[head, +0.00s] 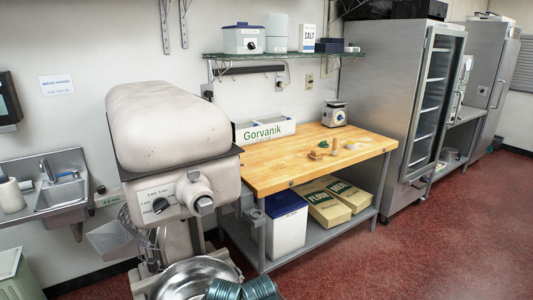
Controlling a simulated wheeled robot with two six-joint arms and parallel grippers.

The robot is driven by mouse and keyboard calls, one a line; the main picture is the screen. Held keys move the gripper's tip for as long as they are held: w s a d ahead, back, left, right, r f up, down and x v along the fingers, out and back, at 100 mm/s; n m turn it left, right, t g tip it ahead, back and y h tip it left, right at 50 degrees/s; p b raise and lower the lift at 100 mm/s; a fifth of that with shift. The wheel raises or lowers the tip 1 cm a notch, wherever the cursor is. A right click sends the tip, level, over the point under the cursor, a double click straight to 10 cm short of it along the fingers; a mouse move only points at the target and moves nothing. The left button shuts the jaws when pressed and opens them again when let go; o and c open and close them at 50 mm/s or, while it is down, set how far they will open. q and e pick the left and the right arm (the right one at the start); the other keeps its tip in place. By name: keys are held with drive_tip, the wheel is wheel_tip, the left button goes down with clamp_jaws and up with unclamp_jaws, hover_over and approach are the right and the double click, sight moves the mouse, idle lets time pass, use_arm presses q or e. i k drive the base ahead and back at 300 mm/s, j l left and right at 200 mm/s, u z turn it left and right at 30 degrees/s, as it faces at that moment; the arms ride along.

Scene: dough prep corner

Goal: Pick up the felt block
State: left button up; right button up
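Several small objects lie close together on the wooden tabletop (285,165) in the head view. Among them are a small green piece (323,144) and a brown piece (314,155), with tan pieces to the right. They are too small to tell which one, if any, is the felt block.
A large mixer (165,120) with a metal bowl (190,278) stands in front, left of the table. A Gorvanik box (265,134) and a scale (334,114) stand at the table's back. A steel cabinet (385,100) borders its right side. Red floor is clear at right.

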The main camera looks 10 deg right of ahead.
sight(314, 155)
drive_tip(key=i+l+z, duration=0.1)
drive_tip(key=i+z, duration=0.2)
drive_tip(key=i, duration=0.25)
drive_tip(key=i+z, duration=0.3)
drive_tip(key=i, duration=0.3)
